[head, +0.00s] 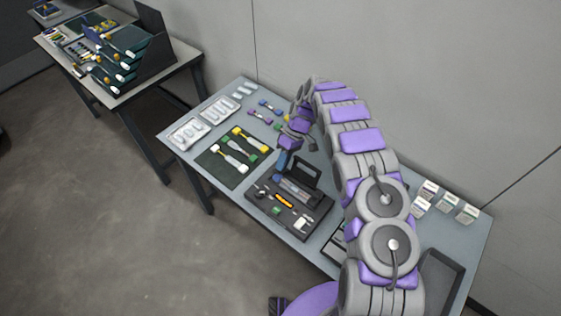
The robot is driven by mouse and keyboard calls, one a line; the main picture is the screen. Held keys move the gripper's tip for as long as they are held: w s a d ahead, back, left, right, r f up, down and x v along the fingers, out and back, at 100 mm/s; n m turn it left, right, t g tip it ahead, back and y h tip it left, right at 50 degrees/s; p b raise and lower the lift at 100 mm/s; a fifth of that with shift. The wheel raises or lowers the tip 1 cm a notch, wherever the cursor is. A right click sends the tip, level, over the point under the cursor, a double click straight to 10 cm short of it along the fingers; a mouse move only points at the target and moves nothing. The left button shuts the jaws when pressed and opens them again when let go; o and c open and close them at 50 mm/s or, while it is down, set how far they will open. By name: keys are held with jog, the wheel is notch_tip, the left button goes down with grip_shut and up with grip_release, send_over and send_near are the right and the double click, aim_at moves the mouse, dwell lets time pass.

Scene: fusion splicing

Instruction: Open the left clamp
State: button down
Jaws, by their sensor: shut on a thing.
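The fusion splicer (297,192) is a small dark device with a raised black lid (306,172), standing on a dark mat (262,207) on the grey table. My arm reaches over from the right and bends down at the back of the table. My purple and grey gripper (284,160) is low at the splicer's back left end and appears shut on a small part there, apparently the left clamp. The clamp is too small and too covered by the gripper to tell whether it is raised or down.
A dark green mat (213,172) with yellow and white tools lies left of the splicer. Clear trays (188,132) are at the left end. Small white boxes (429,190) stand at the right, behind my arm. Another table (115,98) with stacked trays is at upper left.

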jog(key=shift+w+d+g+y+p, duration=0.3)
jog(key=shift+w+d+g+y, duration=0.25)
jog(key=shift+g, duration=0.25)
jog(key=shift+g+y, duration=0.25)
jog(key=shift+g, duration=0.05)
jog(key=c, duration=1.2)
grip_release()
jog(key=shift+o, duration=0.2)
jog(key=shift+r, duration=0.1)
